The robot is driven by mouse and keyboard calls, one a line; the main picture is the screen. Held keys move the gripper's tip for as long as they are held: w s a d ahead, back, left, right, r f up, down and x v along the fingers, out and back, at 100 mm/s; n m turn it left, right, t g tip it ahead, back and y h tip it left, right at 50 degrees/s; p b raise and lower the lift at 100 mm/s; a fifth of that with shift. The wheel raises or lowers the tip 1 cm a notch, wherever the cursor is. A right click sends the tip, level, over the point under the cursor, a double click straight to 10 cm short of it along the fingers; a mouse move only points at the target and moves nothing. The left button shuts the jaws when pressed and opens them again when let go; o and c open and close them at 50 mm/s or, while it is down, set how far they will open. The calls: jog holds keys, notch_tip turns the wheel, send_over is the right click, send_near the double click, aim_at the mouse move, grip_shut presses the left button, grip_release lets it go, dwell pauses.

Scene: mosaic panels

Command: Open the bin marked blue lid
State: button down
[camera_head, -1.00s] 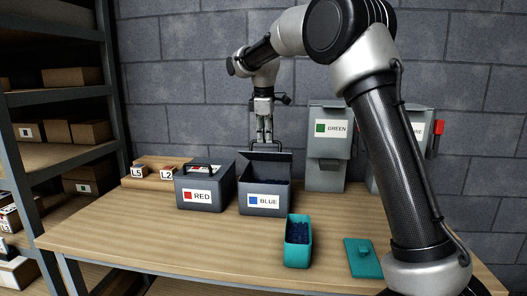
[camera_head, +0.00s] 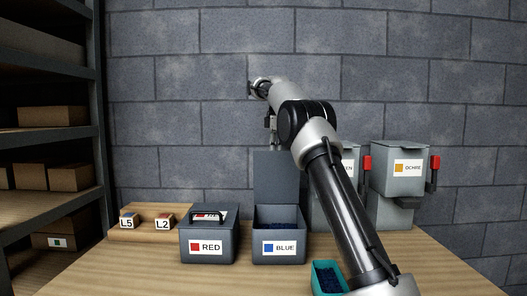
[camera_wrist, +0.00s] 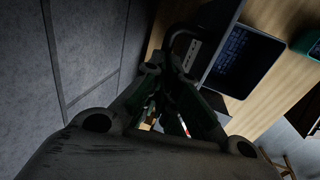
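The blue bin (camera_head: 278,257) is a grey box with a blue-square BLUE label, standing on the bench between the red bin and the bins at right. Its lid (camera_head: 275,177) stands upright at the back edge, so the bin is open and dark blue contents show inside. My gripper (camera_wrist: 167,66) is at the lid's black handle (camera_wrist: 181,38), on the lid's wall side; its fingers appear close together around one part of the handle. In the head view the fingertips are hidden behind the lid and only the wrist shows above it.
The red bin (camera_head: 208,248) is closed, just left. A teal tub (camera_head: 328,278) stands in front at right. The ochre bin (camera_head: 399,164) and a green bin, mostly hidden by my arm, stand at right. Blocks L5 (camera_head: 128,222) and L2 (camera_head: 163,222) sit at left. The wall is close behind.

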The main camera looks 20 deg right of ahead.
jog(key=shift+w+d+f+g, duration=0.15)
jog(key=shift+w+f, duration=0.1)
jog(key=shift+f, duration=0.35)
jog(key=shift+w+d+f+g, duration=0.15)
jog(key=shift+w+f, duration=0.05)
jog(key=shift+f, duration=0.4)
jog(key=c, duration=1.9)
grip_release()
jog(key=shift+a, duration=0.15)
jog(key=shift+c, duration=0.2)
jog(key=o, duration=0.3)
jog(key=shift+s, duration=0.1)
jog(key=shift+o, duration=0.6)
jog(key=shift+w+f, duration=0.1)
jog(key=shift+w, duration=0.1)
jog(key=shift+r, duration=0.25)
jog(key=shift+s, duration=0.1)
